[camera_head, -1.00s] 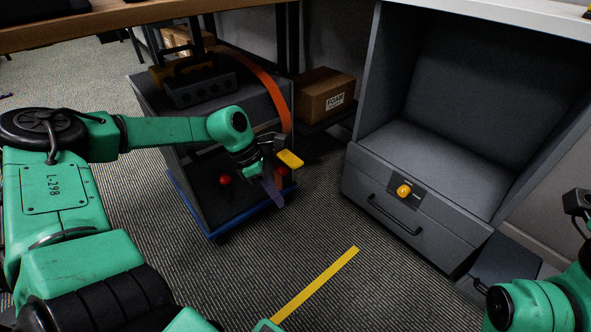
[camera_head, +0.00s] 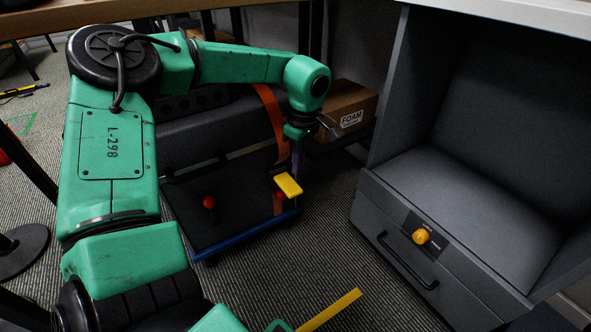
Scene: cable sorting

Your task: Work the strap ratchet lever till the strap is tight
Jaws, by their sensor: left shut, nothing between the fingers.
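An orange strap (camera_head: 270,112) runs down over a dark grey load on a cart (camera_head: 238,239) with a blue edge. The ratchet lever's yellow grip (camera_head: 288,185) juts out at the cart's near right corner, by the strap's lower end. My left gripper (camera_head: 297,160) hangs just above and behind the yellow grip, pointing down. It is shut with nothing between its fingers. Whether it touches the lever cannot be told. The ratchet body is mostly hidden behind the grip, and my left arm covers part of the strap and load. My right gripper is out of view.
A red knob (camera_head: 209,202) stands on the cart's near side. A FOAM cardboard box (camera_head: 345,110) sits behind the gripper. A grey cabinet (camera_head: 440,262) with a drawer handle and yellow knob stands at right. Carpet between cart and cabinet is clear.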

